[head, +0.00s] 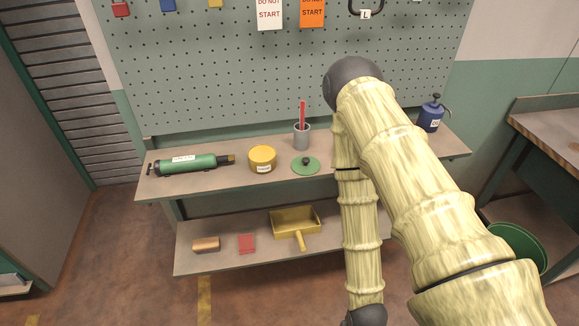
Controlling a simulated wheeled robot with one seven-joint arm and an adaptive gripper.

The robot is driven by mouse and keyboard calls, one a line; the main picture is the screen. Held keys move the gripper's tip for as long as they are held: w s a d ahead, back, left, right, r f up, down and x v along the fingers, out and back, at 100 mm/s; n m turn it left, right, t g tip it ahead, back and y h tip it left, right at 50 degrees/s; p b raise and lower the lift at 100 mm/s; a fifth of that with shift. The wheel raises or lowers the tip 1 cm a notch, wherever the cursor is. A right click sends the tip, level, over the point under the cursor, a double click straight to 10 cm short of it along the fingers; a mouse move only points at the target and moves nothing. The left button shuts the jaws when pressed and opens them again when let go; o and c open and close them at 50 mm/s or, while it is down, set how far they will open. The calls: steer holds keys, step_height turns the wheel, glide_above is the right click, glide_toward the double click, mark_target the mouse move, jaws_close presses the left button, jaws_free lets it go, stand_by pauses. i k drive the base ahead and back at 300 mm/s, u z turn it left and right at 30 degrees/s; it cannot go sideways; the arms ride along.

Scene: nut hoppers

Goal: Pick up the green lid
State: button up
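The green lid (313,167) is a flat disc with a dark knob on top. It lies on the upper shelf of the workbench, near its front edge, between a yellow round tin and my arm. My arm crosses the right half of the head view, and one of its links hangs down just right of the lid, in front of the shelves. My gripper is not visible; the arm runs out of the bottom of the picture.
On the upper shelf (222,180) stand a green cylinder tool (195,163), the yellow tin (262,157), a grey cup (302,141) with a red stick, and a blue can (431,117). The lower shelf holds a yellow dustpan (296,222), a red block (246,243) and a brown block (206,244).

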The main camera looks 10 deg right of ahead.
mark_target(303, 165)
steer(key=u, duration=1.35)
steer(key=i, duration=1.05)
steer(key=z, duration=2.6)
